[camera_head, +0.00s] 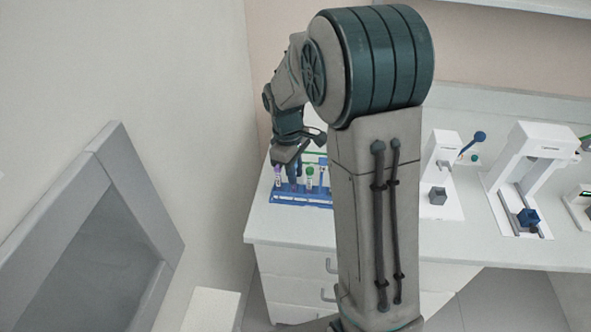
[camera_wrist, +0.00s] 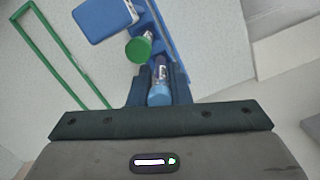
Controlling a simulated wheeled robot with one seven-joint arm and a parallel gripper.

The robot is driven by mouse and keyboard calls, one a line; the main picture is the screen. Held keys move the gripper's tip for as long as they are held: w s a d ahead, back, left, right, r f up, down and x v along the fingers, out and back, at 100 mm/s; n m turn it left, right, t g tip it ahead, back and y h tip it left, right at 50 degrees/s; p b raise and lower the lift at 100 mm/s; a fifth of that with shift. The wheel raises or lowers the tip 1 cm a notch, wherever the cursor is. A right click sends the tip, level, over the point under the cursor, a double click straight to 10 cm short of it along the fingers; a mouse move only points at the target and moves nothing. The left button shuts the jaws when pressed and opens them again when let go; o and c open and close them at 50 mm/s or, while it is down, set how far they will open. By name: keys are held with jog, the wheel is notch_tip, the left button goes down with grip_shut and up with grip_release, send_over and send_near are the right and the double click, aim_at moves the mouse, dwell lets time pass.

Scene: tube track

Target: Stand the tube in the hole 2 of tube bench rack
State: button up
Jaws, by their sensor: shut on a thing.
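My gripper (camera_head: 291,165) points down over the blue tube bench rack (camera_head: 290,196) at the left end of the bench. In the wrist view my gripper (camera_wrist: 161,80) is shut on a blue-capped tube (camera_wrist: 159,96), whose cap shows between the fingers. Its lower end is hidden, so I cannot tell whether it is in a hole or which one. A green-capped tube (camera_head: 310,171) stands close beside the gripper and also shows in the wrist view (camera_wrist: 138,48). A purple-capped tube (camera_head: 277,173) is left of the gripper in the rack.
A green frame (camera_wrist: 52,52) and a blue-and-white block (camera_wrist: 103,18) lie near the rack in the wrist view. White devices (camera_head: 530,170) stand farther right on the bench. My arm hides the middle of the bench. A wall is close on the left.

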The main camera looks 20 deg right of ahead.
jog(key=shift+f, duration=0.2)
jog(key=o, duration=0.9)
jog(key=shift+r, duration=0.1)
notch_tip(320, 180, up, 14)
jog(key=w+a+b, duration=0.1)
jog(key=shift+a+f, duration=0.15)
jog(key=shift+f, duration=0.05)
jog(key=shift+w, duration=0.1)
dwell(0.4)
jog(key=s+f+m+t, duration=0.1)
jog(key=s+m, duration=0.3)
jog(key=s, duration=0.6)
jog(key=s+d+f+m+t+y, duration=0.1)
jog(key=s+f+m+t, duration=0.1)
jog(key=s, duration=0.8)
jog(key=m+t, duration=0.1)
jog(key=m, duration=0.1)
jog(key=shift+s+d+f+m, duration=0.15)
jog(key=shift+s+f+m, duration=0.05)
jog(key=shift+s+m, duration=0.2)
